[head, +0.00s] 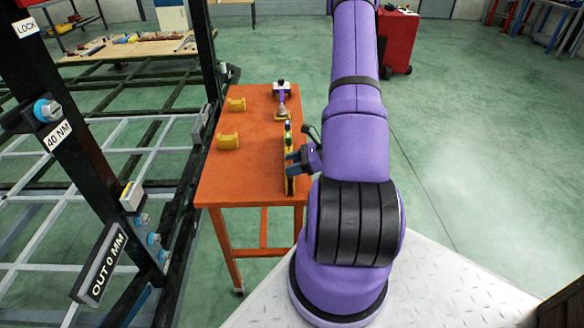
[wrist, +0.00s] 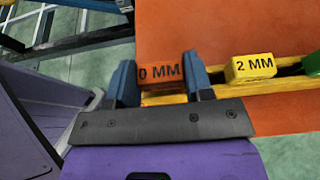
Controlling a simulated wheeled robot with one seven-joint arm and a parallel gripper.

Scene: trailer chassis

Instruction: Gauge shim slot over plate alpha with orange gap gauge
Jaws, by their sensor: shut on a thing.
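The orange gap gauge (wrist: 160,76), a block marked "0 MM", sits between the fingers of my gripper (wrist: 160,82) in the wrist view. My gripper is shut on it. The gauge is at the yellow rack (wrist: 222,91); I cannot tell whether it is still seated. In the head view my gripper (head: 296,158) is at the rack (head: 289,185) on the orange table. The black post (head: 60,100) at left carries blue bolts, a "40 NM" label (head: 58,135) and an "OUT 0 MM" sign (head: 104,265). I cannot make out which part is plate alpha or the shim slot.
A yellow "2 MM" block (wrist: 250,67) and a green block (wrist: 312,64) sit beside the gauge. The orange table (head: 225,180) also holds two yellow blocks (head: 229,141) and a purple-and-black tool (head: 282,98).

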